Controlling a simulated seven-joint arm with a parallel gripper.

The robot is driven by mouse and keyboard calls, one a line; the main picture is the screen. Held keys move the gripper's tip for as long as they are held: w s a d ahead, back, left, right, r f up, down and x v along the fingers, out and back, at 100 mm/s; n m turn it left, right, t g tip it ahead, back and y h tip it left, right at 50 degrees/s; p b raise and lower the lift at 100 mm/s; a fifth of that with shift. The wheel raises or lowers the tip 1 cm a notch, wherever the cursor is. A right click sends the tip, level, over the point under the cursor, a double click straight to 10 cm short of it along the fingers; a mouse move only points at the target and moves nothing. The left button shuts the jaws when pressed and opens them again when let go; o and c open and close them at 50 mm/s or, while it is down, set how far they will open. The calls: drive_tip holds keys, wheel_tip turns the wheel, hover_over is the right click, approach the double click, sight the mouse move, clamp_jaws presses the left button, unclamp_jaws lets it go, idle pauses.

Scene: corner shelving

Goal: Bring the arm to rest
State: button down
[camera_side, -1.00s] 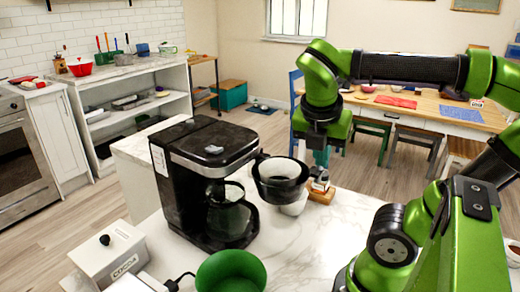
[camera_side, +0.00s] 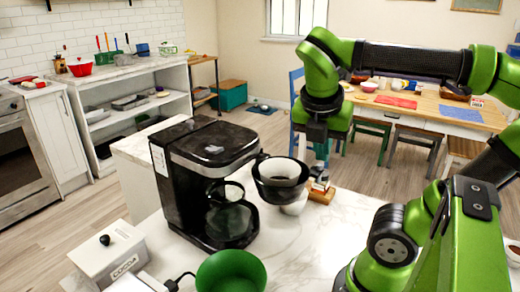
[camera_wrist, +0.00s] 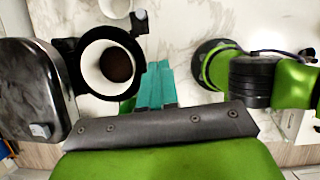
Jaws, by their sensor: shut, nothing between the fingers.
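My gripper (camera_side: 321,160) hangs pointing down above the marble counter, just behind and right of the black filter basket in the side view. Its teal fingers (camera_wrist: 155,88) are together and empty in the wrist view. The basket partly hides the lower part of the gripper in the side view. The fingertips appear apart from the basket and the counter.
The black coffee maker (camera_side: 208,170) stands left of my gripper. The filter basket (camera_side: 280,180) holds something brown in the wrist view (camera_wrist: 116,65). A small wooden-based item (camera_side: 322,192), a green bowl (camera_side: 230,272) and a cocoa box (camera_side: 108,250) are nearby.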

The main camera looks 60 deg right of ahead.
sight(321, 172)
drive_tip(key=shift+w+d+f, duration=0.3)
drive_tip(key=shift+d+f, duration=0.8)
drive_tip(key=shift+w+d+f, duration=0.3)
drive_tip(key=shift+d+f, duration=0.75)
drive_tip(key=shift+f, duration=0.1)
drive_tip(key=shift+w+d+f, duration=0.3)
drive_tip(key=shift+d+f, duration=0.8)
